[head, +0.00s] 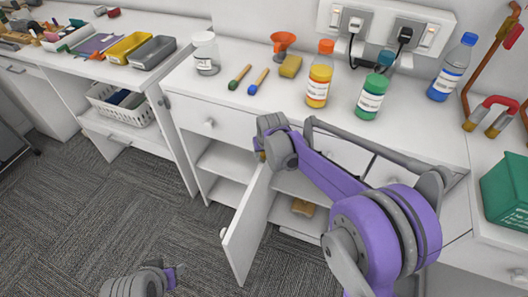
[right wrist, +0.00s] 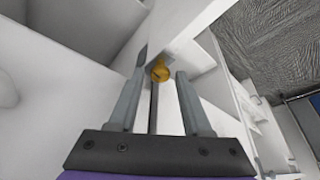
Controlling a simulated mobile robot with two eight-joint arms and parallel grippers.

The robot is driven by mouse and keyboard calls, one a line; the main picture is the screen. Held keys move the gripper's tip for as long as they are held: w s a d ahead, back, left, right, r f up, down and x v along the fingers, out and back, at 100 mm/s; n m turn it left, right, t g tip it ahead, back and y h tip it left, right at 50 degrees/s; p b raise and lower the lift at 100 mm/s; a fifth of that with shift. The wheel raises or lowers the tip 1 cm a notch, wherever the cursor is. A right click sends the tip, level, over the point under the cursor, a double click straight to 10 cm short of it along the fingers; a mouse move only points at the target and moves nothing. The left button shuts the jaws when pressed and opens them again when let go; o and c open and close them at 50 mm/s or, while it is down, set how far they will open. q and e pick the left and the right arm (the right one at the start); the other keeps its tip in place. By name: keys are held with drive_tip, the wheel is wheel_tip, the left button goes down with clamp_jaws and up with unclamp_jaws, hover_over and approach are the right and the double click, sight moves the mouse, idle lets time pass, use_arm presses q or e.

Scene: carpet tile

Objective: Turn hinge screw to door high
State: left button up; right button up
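The cabinet door (head: 247,225) is a white panel that stands swung open below the counter. A brass-coloured screw head (right wrist: 160,72) shows in the right wrist view beside a white panel edge, at the door's upper part. My right gripper (right wrist: 161,70) is open around it, with a finger on each side and gaps visible. A thin dark rod (right wrist: 153,108) runs between the fingers toward the screw. In the head view my right gripper (head: 261,153) is at the door's top, its fingertips largely hidden. My left gripper (head: 172,277) is low at the bottom edge, its opening unclear.
A brown object (head: 303,207) lies inside the cabinet. A white basket (head: 124,105) stands on a shelf at left. The carpet (head: 100,215) before the cabinet is clear.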

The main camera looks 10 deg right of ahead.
clamp_jaws()
drive_tip(key=m, duration=0.1)
drive_tip(key=m+h, duration=0.1)
drive_tip(key=m, duration=0.1)
drive_tip(key=m+h, duration=0.1)
drive_tip(key=m, duration=0.1)
drive_tip(key=shift+w+a+p, duration=0.1)
drive_tip(key=shift+a+p, duration=0.2)
drive_tip(key=m+g+h, duration=0.1)
drive_tip(key=m, duration=0.2)
drive_tip(key=m+g+h+p, duration=0.1)
drive_tip(key=m, duration=0.3)
drive_tip(key=shift+w+a, duration=0.15)
idle(0.4)
drive_tip(key=shift+o, duration=1.5)
unclamp_jaws()
drive_tip(key=shift+r, duration=0.1)
